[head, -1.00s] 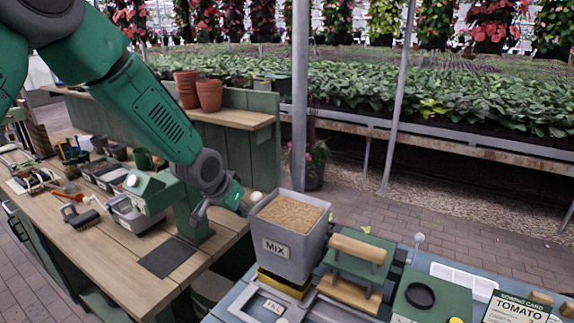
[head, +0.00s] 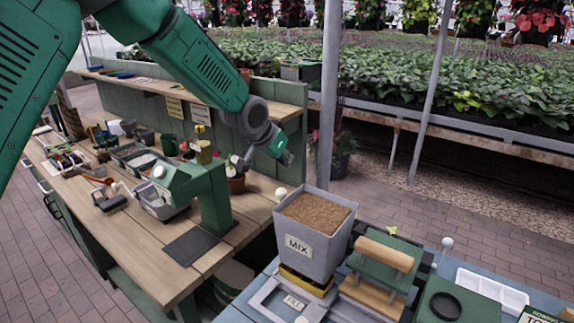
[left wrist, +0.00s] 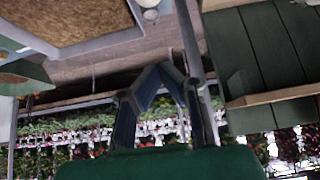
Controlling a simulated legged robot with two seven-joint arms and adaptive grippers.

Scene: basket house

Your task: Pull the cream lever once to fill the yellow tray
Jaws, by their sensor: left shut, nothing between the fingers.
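A grey hopper marked MIX (head: 313,246), full of brown mix, stands on the blue-grey bench. A cream ball knob (head: 280,192), apparently the lever's end, shows at its left side; the lever's shaft is mostly hidden. A yellow edge (head: 305,283), seemingly the yellow tray, shows under the hopper; its inside is hidden. My left gripper (head: 289,157) is above and behind the knob, apart from it. In the left wrist view its fingers (left wrist: 163,72) are drawn together with nothing between them, and the hopper's mix (left wrist: 65,18) shows upper left. My right gripper is out of view.
A green press with wooden handles (head: 383,254) stands right of the hopper, with another pale ball-topped rod (head: 447,243) beyond it. A green stand (head: 215,197) rises from the wooden bench at left. A grey post (head: 328,100) stands behind the hopper.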

